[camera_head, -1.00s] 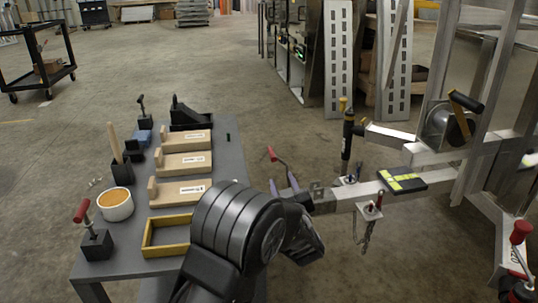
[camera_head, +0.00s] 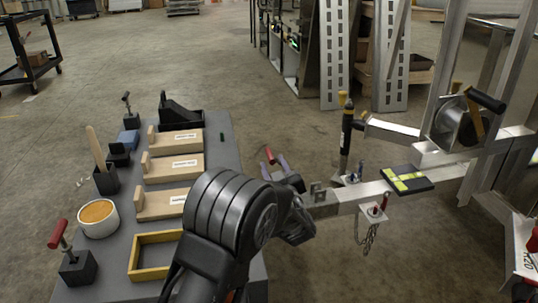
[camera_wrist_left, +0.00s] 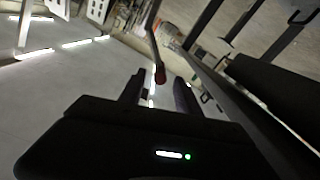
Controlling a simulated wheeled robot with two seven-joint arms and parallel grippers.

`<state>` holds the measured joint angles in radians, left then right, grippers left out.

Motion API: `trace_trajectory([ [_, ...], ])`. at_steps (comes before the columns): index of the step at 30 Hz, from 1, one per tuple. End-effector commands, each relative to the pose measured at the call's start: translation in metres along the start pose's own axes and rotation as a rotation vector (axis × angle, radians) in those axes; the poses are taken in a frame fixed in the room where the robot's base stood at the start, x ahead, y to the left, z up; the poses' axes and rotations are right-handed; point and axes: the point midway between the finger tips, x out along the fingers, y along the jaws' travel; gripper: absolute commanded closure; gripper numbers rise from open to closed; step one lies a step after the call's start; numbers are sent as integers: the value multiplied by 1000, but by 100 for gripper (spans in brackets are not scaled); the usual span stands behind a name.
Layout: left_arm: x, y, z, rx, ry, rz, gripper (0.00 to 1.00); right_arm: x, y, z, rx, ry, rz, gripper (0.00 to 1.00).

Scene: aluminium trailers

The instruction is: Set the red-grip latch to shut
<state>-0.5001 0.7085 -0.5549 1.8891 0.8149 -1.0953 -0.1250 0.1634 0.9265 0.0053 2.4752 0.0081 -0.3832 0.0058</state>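The red-grip latch (camera_head: 269,155) is at the front end of the trailer's silver tongue (camera_head: 352,200), partly hidden by my left arm. My left gripper (camera_head: 275,168) is open, with its two pale fingertips close to the red grip. In the left wrist view, the red grip (camera_wrist_left: 160,76) on its thin lever shows between and just beyond the two dark fingers of the left gripper (camera_wrist_left: 158,90). I cannot tell whether either finger touches it. The latch's base is hidden behind my wrist.
A grey table (camera_head: 222,160) on the left holds wooden blocks, a yellow tray (camera_head: 135,262), a tub (camera_head: 98,218) and another red-handled clamp (camera_head: 60,234). A black jack post (camera_head: 346,135) and a chain (camera_head: 368,236) are on the tongue.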

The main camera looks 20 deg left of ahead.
Motion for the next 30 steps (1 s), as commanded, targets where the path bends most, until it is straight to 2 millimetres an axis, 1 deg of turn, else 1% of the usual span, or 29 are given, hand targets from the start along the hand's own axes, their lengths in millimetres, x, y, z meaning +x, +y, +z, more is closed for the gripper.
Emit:
trace_trajectory([
  [1,7,-2,2,1,1,-2,60,4,1,0,0,1,0,48],
  [9,48,-1,2,0,2,-1,60,16,5,-1,1,7,0,48],
  [12,60,-1,2,1,1,-1,60,19,6,-2,1,8,0,48],
  [16,66,0,1,1,-1,1,60,20,6,-2,1,10,0,48],
  [23,66,0,0,1,-1,1,60,20,6,-2,1,10,0,48],
  [30,66,0,0,1,-1,1,79,19,6,-2,1,10,0,48],
])
